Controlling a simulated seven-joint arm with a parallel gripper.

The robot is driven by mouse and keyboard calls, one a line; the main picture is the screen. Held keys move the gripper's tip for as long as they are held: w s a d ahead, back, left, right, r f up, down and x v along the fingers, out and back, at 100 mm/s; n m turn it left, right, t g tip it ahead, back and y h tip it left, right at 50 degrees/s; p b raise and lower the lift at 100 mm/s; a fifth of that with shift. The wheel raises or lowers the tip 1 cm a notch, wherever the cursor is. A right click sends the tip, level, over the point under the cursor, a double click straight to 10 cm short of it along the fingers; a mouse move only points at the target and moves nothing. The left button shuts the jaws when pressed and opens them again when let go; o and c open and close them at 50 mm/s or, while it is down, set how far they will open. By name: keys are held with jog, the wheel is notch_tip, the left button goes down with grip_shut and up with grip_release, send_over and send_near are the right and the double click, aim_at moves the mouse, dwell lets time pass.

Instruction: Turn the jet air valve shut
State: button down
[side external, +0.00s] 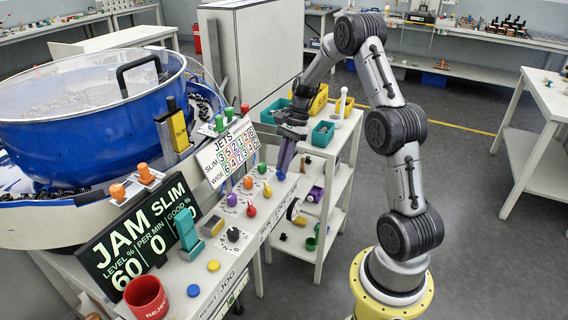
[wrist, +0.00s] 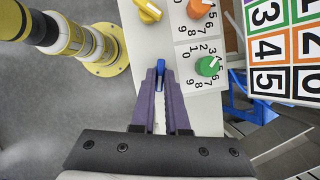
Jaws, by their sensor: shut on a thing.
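My gripper (wrist: 161,80) has dark purple fingers closed on a small blue handle (wrist: 160,70) at the panel's end, in the wrist view. The handle lies in line with the fingers; its base is hidden between them, and I see no label naming it as the jet air valve.
An orange dial (wrist: 199,8) and a yellow knob (wrist: 148,11) sit farther along the panel. The JETS number board (side external: 227,152) stands close beside the gripper. A blue bowl (side external: 90,110) is at left. A white cart (side external: 335,145) with teal bins is behind the panel.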

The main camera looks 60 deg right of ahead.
jog(key=n+g, duration=0.1)
jog(key=n, duration=0.3)
jog(key=n+g, duration=0.1)
jog(key=n, duration=0.1)
jog(key=shift+w+n+g, duration=0.3)
jog(key=n+g, duration=0.1)
jog(key=n, duration=0.1)
jog(key=n+h, duration=0.1)
jog(key=n, duration=0.2)
jog(key=shift+w+r+g, duration=0.1)
jog(key=shift+w+g, duration=0.05)
jog(key=shift+g, duration=0.25)
jog(key=shift+a+n, duration=0.1)
jog(key=shift+n, duration=0.2)
jog(key=c, duration=0.9)
grip_release()
jog(key=v, duration=1.3)
jog(key=shift+w+r, duration=0.15)
jog(key=shift+r, duration=0.25)
jog(key=shift+a, duration=0.1)
